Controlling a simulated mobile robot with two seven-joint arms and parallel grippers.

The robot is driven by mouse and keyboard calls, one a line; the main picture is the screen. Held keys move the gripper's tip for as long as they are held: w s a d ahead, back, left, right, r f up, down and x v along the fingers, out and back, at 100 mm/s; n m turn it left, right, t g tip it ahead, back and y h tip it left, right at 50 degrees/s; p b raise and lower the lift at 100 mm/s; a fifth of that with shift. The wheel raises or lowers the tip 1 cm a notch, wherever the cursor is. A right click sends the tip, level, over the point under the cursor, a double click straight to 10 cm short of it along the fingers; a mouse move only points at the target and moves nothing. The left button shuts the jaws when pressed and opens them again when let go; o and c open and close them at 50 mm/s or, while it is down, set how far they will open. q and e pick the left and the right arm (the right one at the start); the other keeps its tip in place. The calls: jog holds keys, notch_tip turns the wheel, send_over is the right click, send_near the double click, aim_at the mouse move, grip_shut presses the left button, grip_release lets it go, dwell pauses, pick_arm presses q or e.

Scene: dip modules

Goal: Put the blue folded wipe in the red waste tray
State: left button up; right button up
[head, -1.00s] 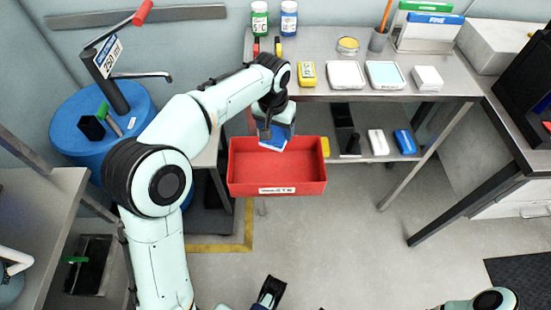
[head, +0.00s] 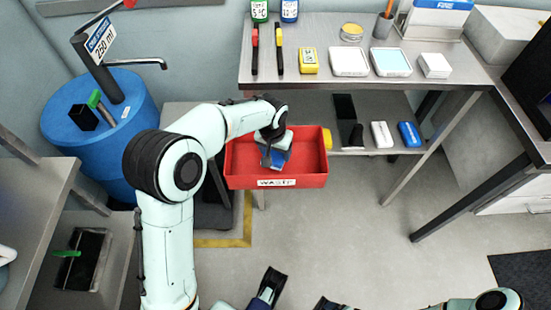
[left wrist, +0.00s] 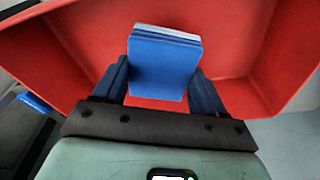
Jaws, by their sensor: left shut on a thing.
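The blue folded wipe (head: 277,159) is held in my left gripper (head: 272,161), inside the outline of the red waste tray (head: 310,172) in the head view. In the left wrist view the wipe (left wrist: 165,65) stands between the two fingers of my left gripper (left wrist: 160,85), with the red tray (left wrist: 240,50) behind and around it. I cannot tell if the wipe touches the tray floor. At the bottom of the head view a dark gripper part (head: 268,288) shows, which seems to be my right gripper; its finger state is unclear.
A steel table (head: 290,30) stands behind the tray, with a yellow device (head: 308,60), white trays (head: 349,62) and bottles (head: 260,10) on it. A lower shelf holds a blue item (head: 409,134) and a white item (head: 381,134). A blue drum (head: 80,150) stands at left.

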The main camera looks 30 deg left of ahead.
aim_at(275, 159)
pick_arm(q)
notch_tip(275, 159, down, 4)
jog(key=shift+f+b, duration=0.15)
jog(key=shift+b, duration=0.25)
jog(key=o, duration=1)
pick_arm(e)
jog(key=shift+w+d+f, duration=0.35)
jog(key=shift+w+f, duration=0.25)
jog(key=shift+w, duration=0.15)
pick_arm(q)
jog(key=r+p, duration=0.1)
jog(key=r, duration=0.3)
jog(key=s+r+p, duration=0.1)
jog(key=r, duration=0.3)
jog(key=r+p, duration=0.1)
jog(key=r, duration=0.3)
jog(key=shift+s+d, duration=0.15)
jog(key=shift+s, duration=0.25)
pick_arm(e)
jog(key=shift+g, duration=0.5)
jog(key=s+r, duration=0.1)
jog(key=s+a+r, duration=0.2)
jog(key=s, duration=0.1)
jog(key=shift+r, duration=0.25)
pick_arm(q)
jog(key=shift+s, duration=0.1)
pick_arm(e)
jog(key=shift+s+d, duration=0.1)
jog(key=shift+s, duration=0.05)
